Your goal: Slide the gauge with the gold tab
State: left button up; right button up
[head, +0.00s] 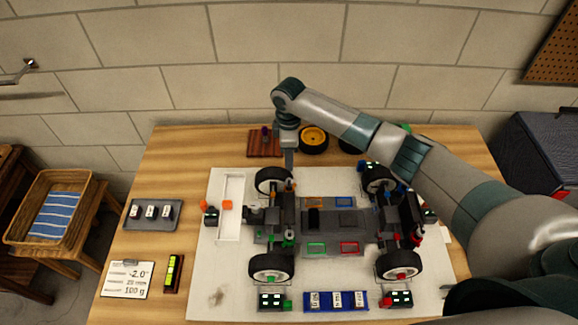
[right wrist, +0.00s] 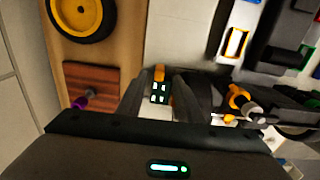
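The gauge with the gold tab (right wrist: 159,93) shows in the right wrist view as a small dark block with pale lit cells. Its gold tab (right wrist: 160,72) points away from the gripper's palm. My right gripper (right wrist: 160,85) has its two fingers apart, one on each side of the gauge, and I see no clear contact. In the head view my right gripper (head: 289,158) points down behind the car's far left wheel (head: 273,181), and the gauge is hidden there. The car chassis (head: 335,222) sits on a white mat (head: 226,280). My left gripper is not in view.
Gauges with green (head: 271,301) and red (head: 398,299) tabs lie at the near edge. A wooden block with a purple knob (right wrist: 90,98) and a yellow-rimmed wheel (right wrist: 82,14) stand near the gripper. An orange-ended suspension part (right wrist: 240,100) is close at its right.

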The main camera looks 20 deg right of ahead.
jog(key=shift+f+p, duration=0.45)
jog(key=shift+f, duration=2.6)
jog(key=shift+c, duration=0.4)
grip_shut()
